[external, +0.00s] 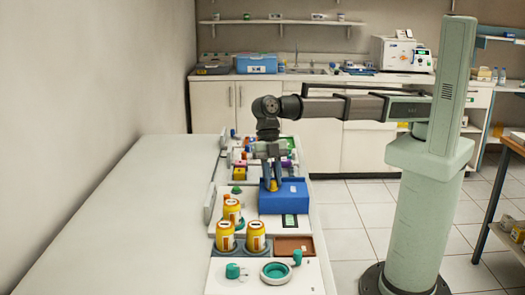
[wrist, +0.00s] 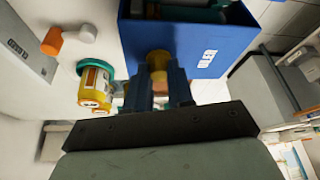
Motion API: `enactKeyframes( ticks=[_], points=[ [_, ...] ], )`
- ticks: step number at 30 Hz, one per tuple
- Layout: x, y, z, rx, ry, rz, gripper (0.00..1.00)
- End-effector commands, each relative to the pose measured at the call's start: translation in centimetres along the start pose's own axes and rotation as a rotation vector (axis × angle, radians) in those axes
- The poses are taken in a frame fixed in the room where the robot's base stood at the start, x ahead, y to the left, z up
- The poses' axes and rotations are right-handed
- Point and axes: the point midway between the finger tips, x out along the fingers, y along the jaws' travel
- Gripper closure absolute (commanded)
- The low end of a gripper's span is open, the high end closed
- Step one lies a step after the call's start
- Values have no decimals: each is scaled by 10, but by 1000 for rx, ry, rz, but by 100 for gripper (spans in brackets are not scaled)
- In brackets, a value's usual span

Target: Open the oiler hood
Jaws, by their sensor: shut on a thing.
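The oiler hood is a blue box (external: 292,203) with a white label, on the bench unit in the middle of the external view. It also fills the upper middle of the wrist view (wrist: 222,65). A yellow-orange knob (wrist: 158,62) sits on its blue face, and a bit of it shows under my fingers in the external view. My gripper (wrist: 160,88) points down and is shut on this knob, with one dark finger on each side. The fingers hide part of the knob. In the wrist view, small objects show past the blue face's upper edge; I cannot tell how far the hood is raised.
A teal ring (external: 276,271) and knobs lie at the near end. The long white counter (external: 120,220) at left is clear.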

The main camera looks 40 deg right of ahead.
Motion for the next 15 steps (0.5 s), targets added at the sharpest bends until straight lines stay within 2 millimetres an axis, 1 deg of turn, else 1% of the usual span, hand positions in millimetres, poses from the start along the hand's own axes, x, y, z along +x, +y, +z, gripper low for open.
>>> enactKeyframes(
  ticks=[1, 3, 7, 9, 15],
  points=[
    [5, 6, -12, -3, 0, 0, 100],
    [11, 10, -27, -4, 0, -1, 100],
    [20, 16, -49, -2, 0, 0, 100],
    [22, 17, -54, -2, 0, 1, 100],
    [22, 16, -54, 0, 0, 1, 100]
  ],
)
